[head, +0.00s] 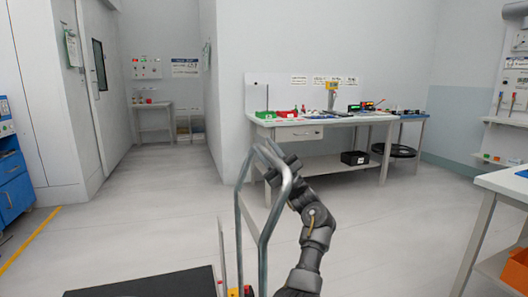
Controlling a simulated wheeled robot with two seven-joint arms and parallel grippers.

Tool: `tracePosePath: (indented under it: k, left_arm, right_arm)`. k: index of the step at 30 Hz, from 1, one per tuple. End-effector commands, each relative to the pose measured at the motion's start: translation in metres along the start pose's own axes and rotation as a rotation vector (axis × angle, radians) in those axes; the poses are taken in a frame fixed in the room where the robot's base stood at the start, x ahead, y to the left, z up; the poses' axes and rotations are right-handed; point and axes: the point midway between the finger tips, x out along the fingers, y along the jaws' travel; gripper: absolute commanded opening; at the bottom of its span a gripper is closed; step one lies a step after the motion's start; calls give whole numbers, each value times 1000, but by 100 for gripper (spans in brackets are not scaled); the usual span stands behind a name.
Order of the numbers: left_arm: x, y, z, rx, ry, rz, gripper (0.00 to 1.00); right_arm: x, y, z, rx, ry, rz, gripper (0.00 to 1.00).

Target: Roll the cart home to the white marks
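The cart's grey tubular handle (264,229) stands upright in the lower middle of the head view. A dark flat surface (140,285) shows at the bottom edge to its left, and I cannot tell whether it is the cart's deck. I see no white marks on the visible floor.
A white workbench (340,120) with bins and tools stands against the back wall. Another table (503,183) stands at the right edge, with an orange bin (515,270) below. A blue cabinet (12,180) and yellow floor line (30,240) are left. The middle floor is clear.

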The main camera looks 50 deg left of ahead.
Motion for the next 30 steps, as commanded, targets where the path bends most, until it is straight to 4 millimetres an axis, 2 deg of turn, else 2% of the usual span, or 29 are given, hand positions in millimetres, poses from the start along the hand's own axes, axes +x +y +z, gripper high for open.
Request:
tracePosePath:
  k: [1,3,14,20,24,30]
  left_arm:
    - [0,1,0,-2,-1,2,34]
    - [0,0,0,-1,0,1,44]
    - [-5,-3,0,5,3,-3,44]
    - [-38,-3,1,5,-2,-3,44]
    - [-66,-3,2,6,-1,-3,44]
    - [-97,-2,2,5,0,-3,44]
  right_arm:
    - [0,0,-1,0,0,0,57]
    - [0,0,0,0,0,1,57]
    - [0,0,0,0,1,2,57]
    - [-1,2,-2,0,34,8,57]
    - [0,6,-8,-3,97,18,57]
    - [0,11,-17,-8,168,33,57]
